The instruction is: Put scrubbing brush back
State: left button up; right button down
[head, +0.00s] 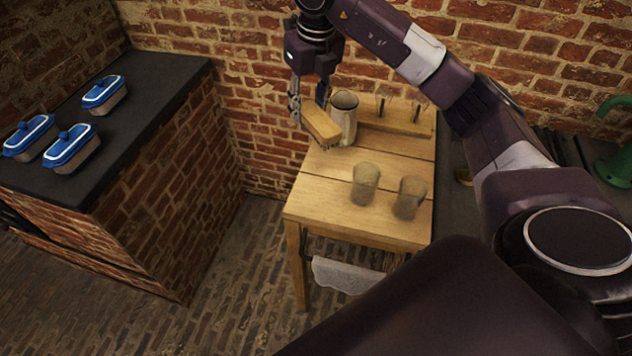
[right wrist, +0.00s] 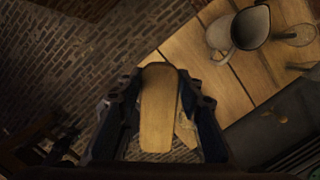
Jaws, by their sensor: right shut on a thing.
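My right gripper (head: 309,104) is shut on the scrubbing brush (head: 322,126), a wooden block with dark bristles just visible underneath. It holds the brush tilted near the back left of the small wooden table (head: 315,199). In the right wrist view the brush (right wrist: 158,110) lies between the two fingers of the gripper (right wrist: 160,104). I cannot tell whether the brush touches the table. My left gripper is not in view.
A wooden rack with dark pegs (head: 397,121) stands along the table's back. Two cloudy glass jars (head: 365,184) (head: 409,198) stand near the front. A cloth (head: 346,275) hangs below. Blue-lidded containers (head: 71,148) sit on the dark counter (head: 152,92) at left.

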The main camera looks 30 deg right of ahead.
notch_tip(320, 180, down, 19)
jog(key=p, duration=0.5)
jog(key=shift+f, duration=0.4)
jog(key=shift+f, duration=0.25)
jog(key=c, duration=1.4)
grip_release()
jog(key=shift+r, duration=0.1)
jog(key=shift+o, duration=0.2)
